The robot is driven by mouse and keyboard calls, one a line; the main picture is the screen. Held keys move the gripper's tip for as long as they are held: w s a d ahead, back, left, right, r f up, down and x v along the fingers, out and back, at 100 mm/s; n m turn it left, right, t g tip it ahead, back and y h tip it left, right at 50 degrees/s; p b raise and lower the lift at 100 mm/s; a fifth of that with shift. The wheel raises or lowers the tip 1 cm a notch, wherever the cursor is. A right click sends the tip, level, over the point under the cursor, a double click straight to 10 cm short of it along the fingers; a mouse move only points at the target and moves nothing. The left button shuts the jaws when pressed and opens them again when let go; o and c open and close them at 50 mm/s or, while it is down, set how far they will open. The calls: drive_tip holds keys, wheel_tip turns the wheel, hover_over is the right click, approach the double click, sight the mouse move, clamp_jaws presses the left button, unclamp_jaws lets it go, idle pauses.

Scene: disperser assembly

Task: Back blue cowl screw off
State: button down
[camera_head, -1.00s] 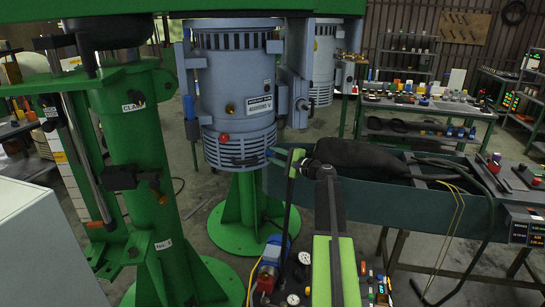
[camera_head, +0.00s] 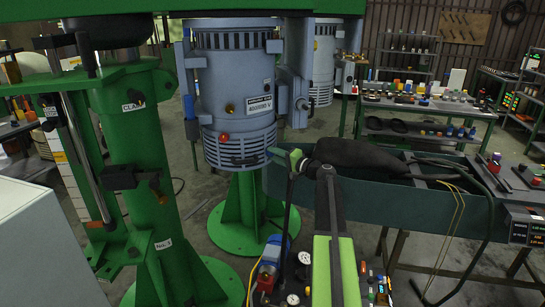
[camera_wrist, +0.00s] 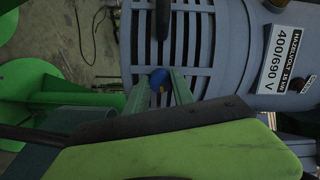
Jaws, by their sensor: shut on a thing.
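The blue cowl screw (camera_wrist: 158,74) shows in the wrist view as a small round blue head with a yellowish mark, in front of the slotted cowl (camera_wrist: 195,54) of the grey-blue motor. My gripper (camera_wrist: 160,82) has its two green fingers on either side of the screw, shut on it. In the head view the motor (camera_head: 235,95) hangs upright, and my gripper (camera_head: 271,154) reaches the lower right edge of its slotted cowl (camera_head: 236,150). The screw is too small or hidden to make out there. I cannot tell how far it is threaded in.
A dark green trough bench (camera_head: 400,197) stands right of the motor, close to my arm. A green column (camera_head: 140,150) stands at left. A parts table (camera_head: 420,105) is behind.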

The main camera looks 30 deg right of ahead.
idle(0.3)
drive_tip(key=c, duration=1.1)
unclamp_jaws()
drive_tip(key=shift+s, duration=0.15)
drive_tip(key=v, duration=1.7)
drive_tip(key=shift+s+d, duration=0.1)
